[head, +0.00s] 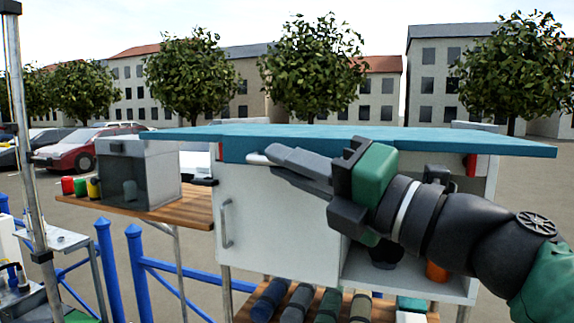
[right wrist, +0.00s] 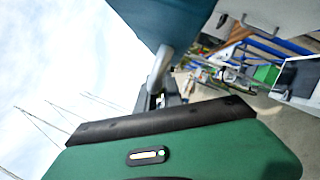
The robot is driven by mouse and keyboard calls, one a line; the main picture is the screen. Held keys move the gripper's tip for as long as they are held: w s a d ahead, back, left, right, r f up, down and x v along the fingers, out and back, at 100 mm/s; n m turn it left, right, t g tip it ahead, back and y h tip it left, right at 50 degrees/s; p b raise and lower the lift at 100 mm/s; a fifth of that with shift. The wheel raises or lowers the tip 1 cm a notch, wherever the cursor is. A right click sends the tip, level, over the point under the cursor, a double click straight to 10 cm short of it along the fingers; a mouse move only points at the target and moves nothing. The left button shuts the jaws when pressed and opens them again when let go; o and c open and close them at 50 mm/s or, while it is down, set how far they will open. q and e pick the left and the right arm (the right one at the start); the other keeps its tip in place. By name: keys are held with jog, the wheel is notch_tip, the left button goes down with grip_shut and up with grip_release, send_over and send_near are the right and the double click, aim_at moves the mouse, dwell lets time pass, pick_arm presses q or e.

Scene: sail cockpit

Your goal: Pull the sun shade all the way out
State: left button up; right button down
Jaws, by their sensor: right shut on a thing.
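The teal sun shade (head: 450,145) stretches flat above a white cabinet (head: 270,215). It also shows at the top of the right wrist view (right wrist: 165,20). A pale pull bar (head: 256,158) sticks out under the shade's front edge, left of my fingertips; it appears as a rounded grey bar in the right wrist view (right wrist: 160,68). My right gripper (head: 282,166), with green and dark grey parts, reaches in from the right and is shut on this bar, just below the shade. The fingers hide part of the bar. My left gripper is in neither view.
A wooden side shelf (head: 190,209) with a clear box (head: 140,175) and several coloured jars stands at left. Blue railing posts (head: 138,270) stand in front of it. Several rolled bundles (head: 298,305) lie on a board below the cabinet. A metal pole (head: 25,130) rises at far left.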

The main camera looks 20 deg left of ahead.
jog(key=c, duration=1.8)
grip_release()
jog(key=shift+o, duration=0.2)
jog(key=shift+w+d, duration=0.1)
jog(key=b+v, duration=0.7)
jog(key=v, duration=1)
jog(key=shift+w, duration=0.1)
